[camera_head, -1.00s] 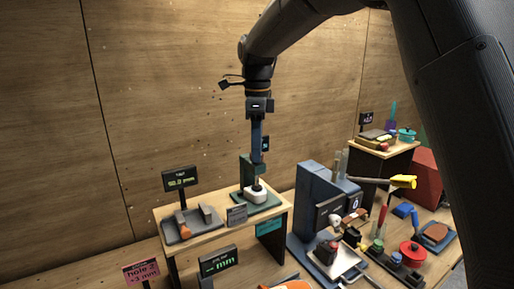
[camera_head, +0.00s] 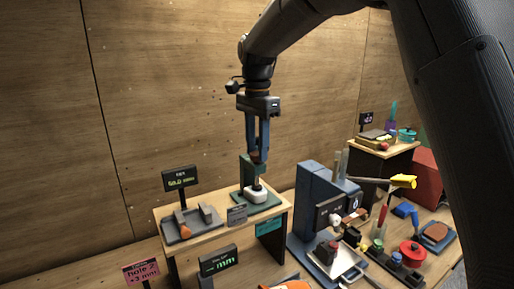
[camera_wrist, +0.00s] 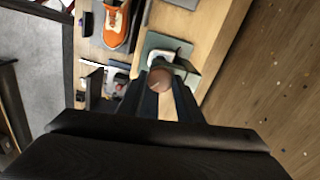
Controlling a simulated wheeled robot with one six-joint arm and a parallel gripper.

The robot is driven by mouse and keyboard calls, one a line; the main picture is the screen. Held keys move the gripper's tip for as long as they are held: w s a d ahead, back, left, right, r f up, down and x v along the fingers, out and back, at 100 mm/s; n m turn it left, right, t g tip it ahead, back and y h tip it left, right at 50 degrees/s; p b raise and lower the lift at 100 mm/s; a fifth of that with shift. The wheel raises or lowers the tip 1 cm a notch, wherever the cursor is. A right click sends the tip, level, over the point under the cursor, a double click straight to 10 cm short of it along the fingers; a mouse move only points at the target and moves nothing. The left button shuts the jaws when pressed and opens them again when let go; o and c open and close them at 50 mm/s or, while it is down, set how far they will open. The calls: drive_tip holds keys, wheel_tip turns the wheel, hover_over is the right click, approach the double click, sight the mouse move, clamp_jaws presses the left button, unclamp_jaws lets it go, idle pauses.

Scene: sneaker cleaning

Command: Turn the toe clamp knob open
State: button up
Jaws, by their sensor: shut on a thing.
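The toe clamp is a green stand (camera_head: 247,170) on a green base (camera_head: 270,201), with a white block (camera_head: 256,194) low at its front. It stands on a raised wooden shelf. The clamp knob is a round, brownish ball (camera_wrist: 160,79) in the wrist view, with a mark on its top. My gripper (camera_head: 257,158) points straight down over the clamp, and its two blue fingers are shut on the knob, one on each side. In the wrist view the fingertips (camera_wrist: 160,82) flank the knob. The part below the knob is mostly hidden.
A grey tray (camera_head: 180,238) and a small display (camera_head: 180,179) stand left of the clamp on the shelf. A blue machine (camera_head: 313,200) stands close on the right. The wooden wall is behind.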

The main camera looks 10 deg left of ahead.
drive_tip(key=n, duration=0.6)
drive_tip(key=shift+r+n, duration=0.1)
drive_tip(key=shift+n, duration=0.2)
drive_tip(key=n, duration=1.2)
drive_tip(key=shift+n, duration=0.4)
drive_tip(key=n, duration=0.5)
drive_tip(key=shift+n+b, duration=0.3)
drive_tip(key=shift+n, duration=0.1)
drive_tip(key=o, duration=1)
drive_tip(key=shift+o, duration=0.2)
drive_tip(key=shift+r, duration=0.1)
